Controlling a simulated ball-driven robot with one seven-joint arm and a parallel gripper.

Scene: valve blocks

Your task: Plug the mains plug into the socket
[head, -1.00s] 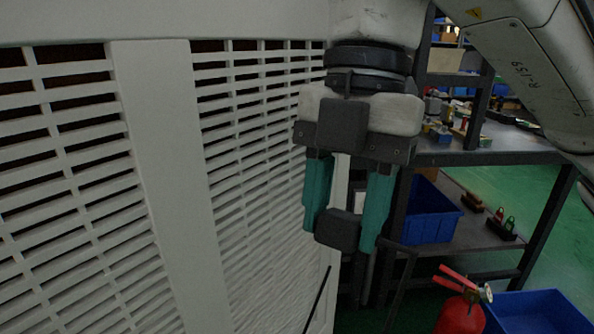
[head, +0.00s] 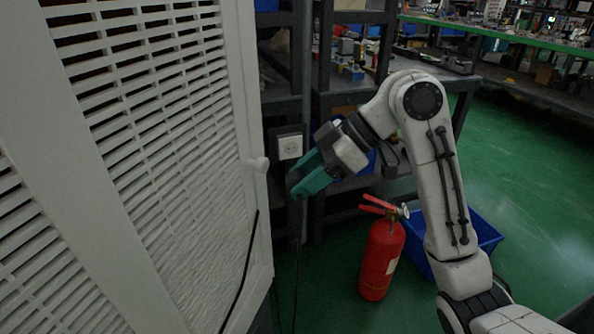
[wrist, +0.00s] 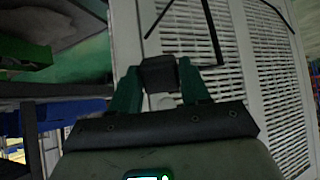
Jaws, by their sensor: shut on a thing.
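The socket (head: 291,146) is a pale square face in a dark surround, mounted on the dark shelving just right of the white cabinet. My gripper (head: 298,184) is below the socket in the head view, tilted with its teal fingers pointing left and down. The fingers are shut on the mains plug, a dark block (wrist: 160,74) seen between the fingertips in the wrist view. In the head view the plug (head: 292,181) is small and dark and partly hidden by the fingers. The plug's pins cannot be made out. Plug and socket appear apart.
A red fire extinguisher (head: 381,258) and a blue crate (head: 480,235) stand on the green floor. Dark shelving (head: 286,103) is behind the gripper.

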